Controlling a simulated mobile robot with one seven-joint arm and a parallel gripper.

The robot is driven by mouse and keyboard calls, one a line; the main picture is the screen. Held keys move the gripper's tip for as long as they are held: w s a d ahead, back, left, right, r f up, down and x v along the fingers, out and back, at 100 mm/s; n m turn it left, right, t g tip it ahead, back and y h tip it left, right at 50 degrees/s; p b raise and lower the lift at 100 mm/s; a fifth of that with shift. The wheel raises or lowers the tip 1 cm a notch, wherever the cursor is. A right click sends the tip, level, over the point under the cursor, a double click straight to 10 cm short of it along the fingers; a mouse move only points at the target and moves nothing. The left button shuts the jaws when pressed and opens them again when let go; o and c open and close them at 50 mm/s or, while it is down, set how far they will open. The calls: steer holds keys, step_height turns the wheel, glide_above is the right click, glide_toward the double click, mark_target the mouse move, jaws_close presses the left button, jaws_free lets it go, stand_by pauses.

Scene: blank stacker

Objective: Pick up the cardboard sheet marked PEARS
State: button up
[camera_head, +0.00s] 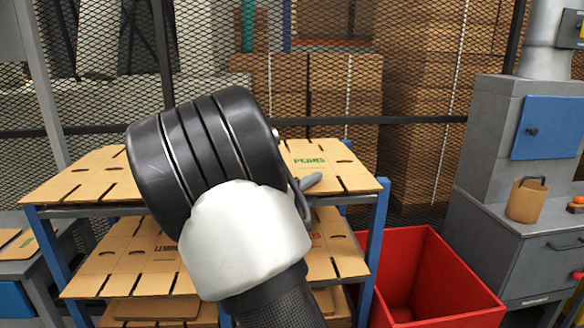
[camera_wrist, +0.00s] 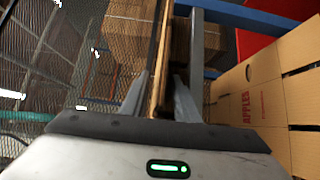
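The PEARS sheet (camera_head: 330,172) is a flat tan cardboard blank with green lettering. It lies on the right of the rack's top shelf in the head view, partly hidden by my arm. My gripper shows only partly there, at the sheet's front edge. In the wrist view a cardboard sheet shows edge-on (camera_wrist: 160,62), and the two fingers of my gripper (camera_wrist: 160,98) stand on either side of it. A narrow dark gap shows between the sheet and the right finger, so the gripper looks open around the edge. Lettering on this sheet is hidden there.
A sheet marked LEMONS (camera_head: 140,255) and a red-lettered sheet (camera_head: 335,255) lie on the shelf below; the wrist view shows APPLES (camera_wrist: 262,105). Blue rack posts (camera_head: 376,240) stand close by. A red bin (camera_head: 440,270) is at the right, with mesh fencing behind.

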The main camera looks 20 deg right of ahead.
steer(key=shift+w+d, duration=0.25)
steer(key=shift+d, duration=0.05)
steer(key=shift+c, duration=0.4)
jaws_close()
steer(key=shift+r, duration=0.1)
